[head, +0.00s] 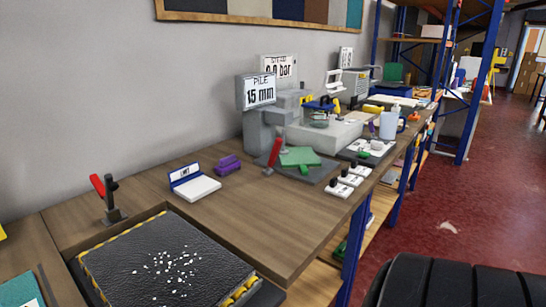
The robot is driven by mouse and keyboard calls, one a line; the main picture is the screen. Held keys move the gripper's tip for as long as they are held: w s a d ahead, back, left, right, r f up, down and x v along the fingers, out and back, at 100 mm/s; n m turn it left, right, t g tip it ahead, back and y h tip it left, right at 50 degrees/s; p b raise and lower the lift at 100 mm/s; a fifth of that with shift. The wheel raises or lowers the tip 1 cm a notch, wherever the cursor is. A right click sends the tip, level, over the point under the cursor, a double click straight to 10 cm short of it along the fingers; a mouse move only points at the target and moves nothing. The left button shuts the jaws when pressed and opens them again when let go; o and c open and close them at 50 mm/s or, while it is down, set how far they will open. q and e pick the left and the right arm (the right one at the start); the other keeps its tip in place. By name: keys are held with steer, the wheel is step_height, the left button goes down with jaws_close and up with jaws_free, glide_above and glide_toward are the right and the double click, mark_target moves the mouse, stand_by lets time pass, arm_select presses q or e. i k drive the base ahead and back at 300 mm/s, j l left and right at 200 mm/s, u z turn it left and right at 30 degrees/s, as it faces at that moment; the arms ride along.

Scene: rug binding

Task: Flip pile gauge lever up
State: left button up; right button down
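The pile gauge (262,130) is a grey block on the wooden bench, with a sign on top reading "PILE 15 mm". A red lever (273,153) stands at its front, close to upright and leaning slightly right at the top. A green piece (300,157) lies on the dark plate (318,173) beside the lever. A second red-handled lever (98,186) rises from a dark clamp at the left, behind the black mat. Neither of my grippers is in view.
A black mat (130,255) with white specks and yellow-striped edges lies in the near left. A white-and-blue box (194,186) and a purple object (228,165) sit on the bench. Small white blocks with black knobs (339,188) line the front edge. Bare wood (255,220) lies between.

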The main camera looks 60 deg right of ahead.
mark_target(278, 144)
steer(key=z, duration=1.85)
